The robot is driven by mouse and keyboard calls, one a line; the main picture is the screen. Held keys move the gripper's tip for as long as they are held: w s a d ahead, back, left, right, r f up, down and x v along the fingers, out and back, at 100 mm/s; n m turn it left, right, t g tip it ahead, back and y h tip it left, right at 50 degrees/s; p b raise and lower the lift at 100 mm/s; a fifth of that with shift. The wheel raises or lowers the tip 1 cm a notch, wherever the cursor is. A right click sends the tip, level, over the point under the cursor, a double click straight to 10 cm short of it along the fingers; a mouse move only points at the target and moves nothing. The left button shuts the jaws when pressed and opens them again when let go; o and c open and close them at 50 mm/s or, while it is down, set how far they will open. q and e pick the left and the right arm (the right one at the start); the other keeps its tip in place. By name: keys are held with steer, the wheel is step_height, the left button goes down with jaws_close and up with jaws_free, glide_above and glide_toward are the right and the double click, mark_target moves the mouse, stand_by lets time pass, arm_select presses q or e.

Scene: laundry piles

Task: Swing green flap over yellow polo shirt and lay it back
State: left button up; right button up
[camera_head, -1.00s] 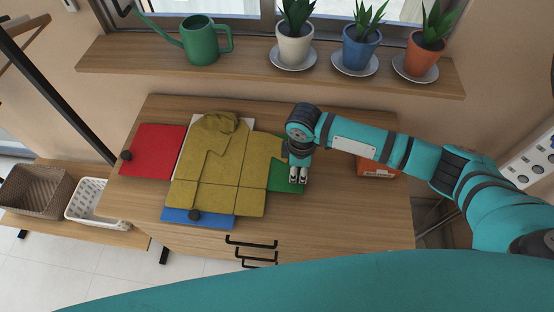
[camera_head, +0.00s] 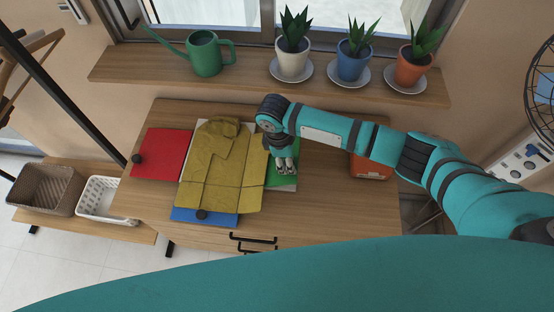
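The yellow polo shirt (camera_head: 205,180) lies on a folding board on the wooden tabletop, its collar toward the back. The green flap (camera_head: 287,183) shows at the shirt's right side, with a pale strip along its front edge; it may be slightly tilted. My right gripper (camera_head: 286,170) points down over the green flap, its fingertips at or very near it. I cannot tell whether the fingers grip its edge. My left gripper is not in view.
A red flap (camera_head: 161,153) lies flat left of the shirt, and a blue flap (camera_head: 190,215) shows in front. An orange box (camera_head: 371,168) stands on the right. A shelf behind holds a green watering can (camera_head: 205,54) and potted plants. Baskets stand at left.

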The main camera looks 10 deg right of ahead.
steer(key=shift+a+r, duration=0.1)
steer(key=shift+a, duration=0.15)
steer(key=shift+w+a+r, duration=0.1)
steer(key=shift+a+r, duration=0.15)
steer(key=shift+r, duration=0.1)
steer(key=shift+w+a+r+h+p, duration=0.15)
steer(key=shift+a+r+h+p, duration=0.05)
steer(key=shift+a+r+p, duration=0.3)
steer(key=shift+w+a+r+h+p, duration=0.15)
steer(key=shift+a+r+h+p, duration=0.05)
steer(key=shift+a+r+p, duration=0.3)
steer(key=shift+a, duration=0.15)
steer(key=a+r, duration=0.1)
steer(key=w+a+r+h, duration=0.1)
steer(key=a, duration=0.1)
steer(key=shift+a+g, duration=0.1)
steer(key=shift+g, duration=0.2)
